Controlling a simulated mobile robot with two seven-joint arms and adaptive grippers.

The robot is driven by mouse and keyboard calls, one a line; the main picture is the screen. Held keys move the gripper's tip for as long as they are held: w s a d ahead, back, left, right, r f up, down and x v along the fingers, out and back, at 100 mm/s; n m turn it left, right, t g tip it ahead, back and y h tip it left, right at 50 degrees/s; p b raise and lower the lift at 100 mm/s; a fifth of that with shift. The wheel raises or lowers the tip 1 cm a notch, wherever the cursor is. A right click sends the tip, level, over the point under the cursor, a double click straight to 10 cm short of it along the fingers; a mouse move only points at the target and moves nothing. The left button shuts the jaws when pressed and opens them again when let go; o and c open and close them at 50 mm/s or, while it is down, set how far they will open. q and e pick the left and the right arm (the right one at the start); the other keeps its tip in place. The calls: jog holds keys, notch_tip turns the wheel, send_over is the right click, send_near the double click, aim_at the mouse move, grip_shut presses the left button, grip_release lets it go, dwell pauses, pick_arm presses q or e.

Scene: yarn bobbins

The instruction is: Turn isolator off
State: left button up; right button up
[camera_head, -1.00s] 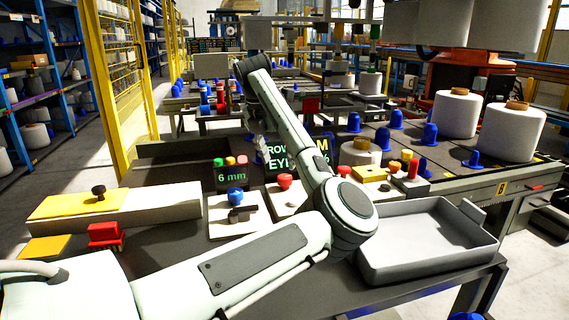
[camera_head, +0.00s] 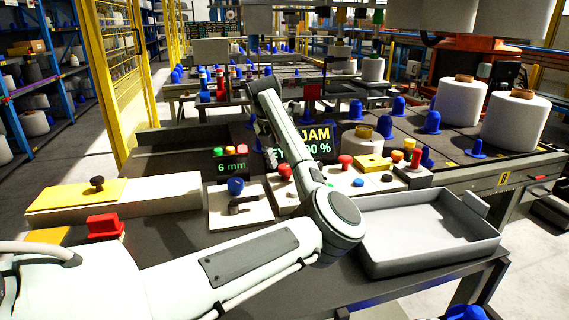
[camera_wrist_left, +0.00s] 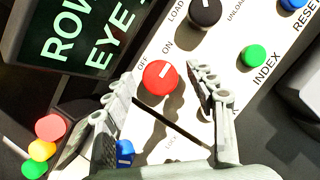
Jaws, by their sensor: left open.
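The isolator is a red round knob (camera_wrist_left: 160,77) on a white panel (camera_wrist_left: 185,115), with OFF and ON printed beside it. Its white pointer line seems to lean toward ON. In the head view the red knob (camera_head: 285,171) shows just left of my left forearm. My left gripper (camera_wrist_left: 166,82) is open, with one finger on each side of the red knob. The fingers look close to the knob, but I cannot tell whether they touch it. The gripper is mostly hidden by the arm in the head view. My right gripper is not in view.
A black knob (camera_wrist_left: 205,13) and a green button (camera_wrist_left: 253,56) sit near the isolator. A display screen (camera_wrist_left: 85,35) stands beside the panel. A blue knob (camera_head: 235,186) is left of the isolator. A grey tray (camera_head: 430,232) lies right of my arm.

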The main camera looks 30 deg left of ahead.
pick_arm(q)
jog(key=c, duration=1.2)
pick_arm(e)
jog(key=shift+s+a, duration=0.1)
